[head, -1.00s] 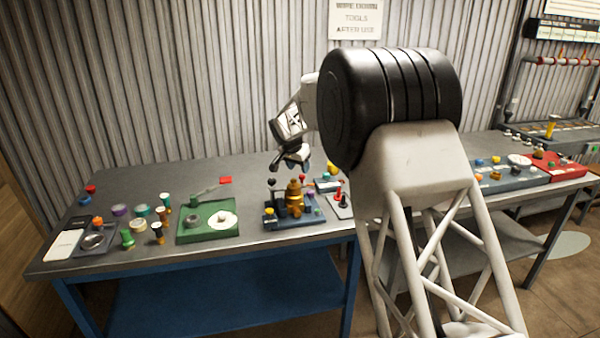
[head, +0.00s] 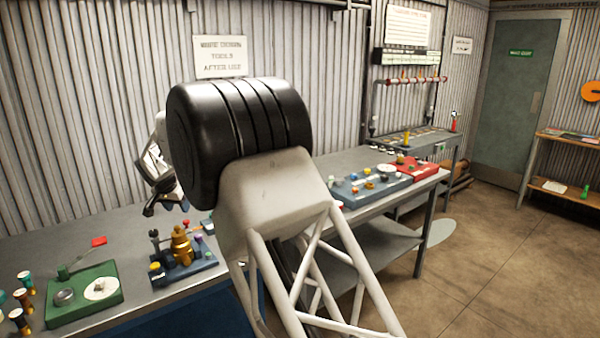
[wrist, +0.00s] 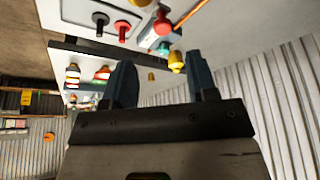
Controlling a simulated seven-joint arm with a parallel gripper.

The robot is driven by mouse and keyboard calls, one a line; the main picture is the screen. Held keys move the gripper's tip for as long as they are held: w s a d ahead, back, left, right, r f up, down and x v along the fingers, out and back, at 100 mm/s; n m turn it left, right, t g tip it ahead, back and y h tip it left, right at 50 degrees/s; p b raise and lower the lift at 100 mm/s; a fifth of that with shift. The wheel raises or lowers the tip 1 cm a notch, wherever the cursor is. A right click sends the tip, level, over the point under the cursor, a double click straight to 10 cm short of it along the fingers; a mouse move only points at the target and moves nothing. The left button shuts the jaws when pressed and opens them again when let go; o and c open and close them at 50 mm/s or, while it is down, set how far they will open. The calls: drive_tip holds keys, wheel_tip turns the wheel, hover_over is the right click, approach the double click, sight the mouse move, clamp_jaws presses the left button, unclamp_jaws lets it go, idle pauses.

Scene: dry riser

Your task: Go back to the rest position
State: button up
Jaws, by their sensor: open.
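My gripper (head: 166,206) shows in the head view, partly hidden behind the black drum-shaped part of my arm. It is above the workbench, a little above the brass fitting (head: 181,246) on its dark blue base. In the wrist view my gripper (wrist: 162,82) has two dark fingers spread apart, with nothing held between them. A small yellow piece (wrist: 177,62) shows beyond the fingers, apart from them as far as I can tell.
A green plate (head: 84,312) with a red-tipped lever sits at the left of the bench (head: 40,250). A blue-grey panel (head: 368,188) and red box (head: 418,170) stand on the right. The brown floor (head: 480,270) at right is clear.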

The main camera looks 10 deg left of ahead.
drive_tip(key=s+d+r, duration=0.4)
drive_tip(key=d+r, duration=0.1)
drive_tip(key=d, duration=1)
drive_tip(key=s+d+r+g, duration=0.1)
drive_tip(key=s+d+r, duration=0.4)
drive_tip(key=d, duration=1.1)
drive_tip(key=s+d+r, duration=0.4)
drive_tip(key=d+r, duration=0.2)
drive_tip(key=d, duration=0.9)
drive_tip(key=s+d, duration=0.8)
drive_tip(key=d, duration=0.2)
drive_tip(key=s+d+f, duration=0.2)
drive_tip(key=s+d, duration=0.3)
drive_tip(key=s, duration=0.4)
drive_tip(key=s+d+f, duration=0.3)
drive_tip(key=s+d, duration=0.3)
drive_tip(key=s, duration=0.4)
drive_tip(key=s+d+f, duration=0.3)
drive_tip(key=s+d, duration=0.2)
drive_tip(key=s, duration=0.5)
drive_tip(key=shift+s+d+f+g, duration=0.15)
drive_tip(key=shift+d+g, duration=0.05)
drive_tip(key=shift+g, duration=0.2)
drive_tip(key=shift+o, duration=0.5)
